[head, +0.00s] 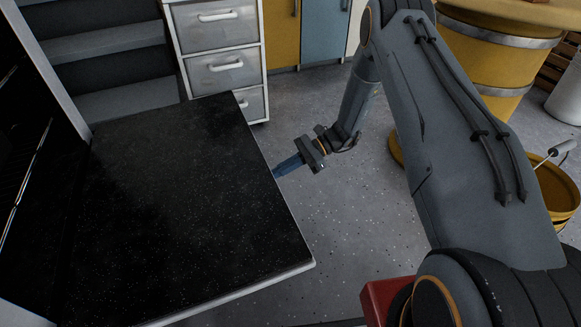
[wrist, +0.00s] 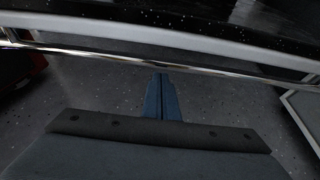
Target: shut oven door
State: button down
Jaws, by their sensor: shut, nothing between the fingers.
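The oven door (head: 185,195) is open, folded down roughly flat, a dark speckled panel with a pale edge, in the head view. In the wrist view its underside edge (wrist: 160,38) crosses the top, with a shiny bar handle (wrist: 170,63) running along below it. The oven's dark opening (head: 25,165) is at the left in the head view. My gripper (head: 277,173) is at the door's right edge, fingers pointing left and partly hidden under it. In the wrist view my gripper (wrist: 161,80) shows blue fingers shut together and empty, tips close below the bar; contact cannot be told.
A grey drawer cabinet (head: 215,60) stands behind the door. Yellow and blue cupboard doors (head: 325,32) are at the back. A yellow barrel (head: 490,60) and a yellow bucket (head: 555,190) stand at the right.

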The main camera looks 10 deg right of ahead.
jog(key=shift+a+r+b, duration=0.15)
jog(key=shift+r+b, duration=0.45)
jog(key=shift+r, duration=1.35)
jog(key=shift+r, duration=0.1)
